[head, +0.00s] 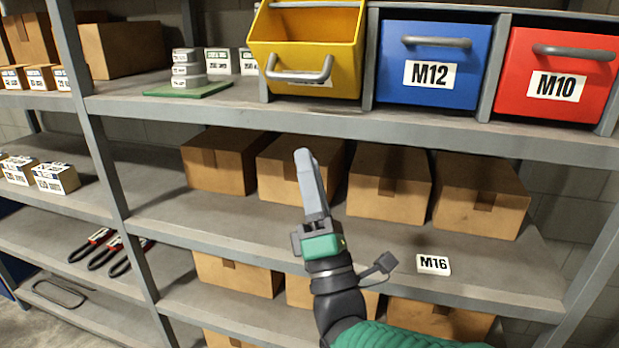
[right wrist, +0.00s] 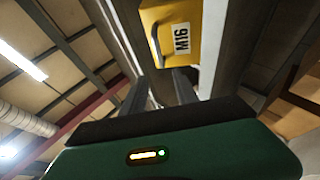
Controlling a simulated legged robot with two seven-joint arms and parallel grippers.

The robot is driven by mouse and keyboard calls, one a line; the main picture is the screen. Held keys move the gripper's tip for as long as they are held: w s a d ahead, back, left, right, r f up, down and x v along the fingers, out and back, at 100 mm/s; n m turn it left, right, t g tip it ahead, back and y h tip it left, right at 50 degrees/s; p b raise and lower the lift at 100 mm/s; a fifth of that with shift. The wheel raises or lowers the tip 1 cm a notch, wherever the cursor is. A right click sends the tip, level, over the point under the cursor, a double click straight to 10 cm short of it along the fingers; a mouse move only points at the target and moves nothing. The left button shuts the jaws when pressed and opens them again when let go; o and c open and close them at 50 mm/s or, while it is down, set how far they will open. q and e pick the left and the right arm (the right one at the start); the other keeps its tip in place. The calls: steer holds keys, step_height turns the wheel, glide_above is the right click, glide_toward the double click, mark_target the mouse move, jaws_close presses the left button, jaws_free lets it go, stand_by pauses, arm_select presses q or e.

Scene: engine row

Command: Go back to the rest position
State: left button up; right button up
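My right gripper (head: 312,185) points up in front of the shelf rack, below and in front of the yellow bin (head: 310,35). Its fingers overlap in the head view. In the right wrist view the two dark fingers (right wrist: 160,90) stand apart with nothing between them, so it is open and empty. The yellow bin, labelled M16, also shows beyond the fingertips in the right wrist view (right wrist: 168,45). In the head view it sits tipped forward and open-topped, its label mostly hidden by its handle. My left gripper is not in view.
A blue M12 drawer (head: 430,90) and a red M10 drawer (head: 545,100) are closed to the right. Brown boxes (head: 388,185) line the shelf behind my gripper. A white M16 tag (head: 433,264) lies on that shelf. A grey upright (head: 105,160) stands left.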

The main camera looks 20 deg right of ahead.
steer(key=shift+d, duration=0.15)
steer(key=w+f+m+g+y+p, duration=0.1)
steer(key=w+f+m+g, duration=0.25)
steer(key=f, duration=0.55)
steer(key=w+f+m+g, duration=0.3)
steer(key=f+m+g, duration=0.15)
steer(key=f, duration=0.35)
steer(key=s+d+f+m+g, duration=0.1)
steer(key=s+f+m+g, duration=0.2)
steer(key=f, duration=0.5)
steer(key=s+d+f+m+g, duration=0.1)
steer(key=s+f+m+g, duration=0.2)
steer(key=f, duration=0.4)
steer(key=s+d+f+m+g+h+p, duration=0.1)
steer(key=s+d+f+m+g, duration=0.1)
steer(key=s+f+m+g, duration=0.7)
steer(key=s+f+g, duration=0.1)
steer(key=s+f, duration=0.3)
steer(key=s, duration=0.3)
steer(key=shift+s+d+g, duration=0.15)
steer(key=shift+d+g, duration=0.1)
steer(key=shift+g, duration=0.05)
steer(key=shift+r, duration=0.1)
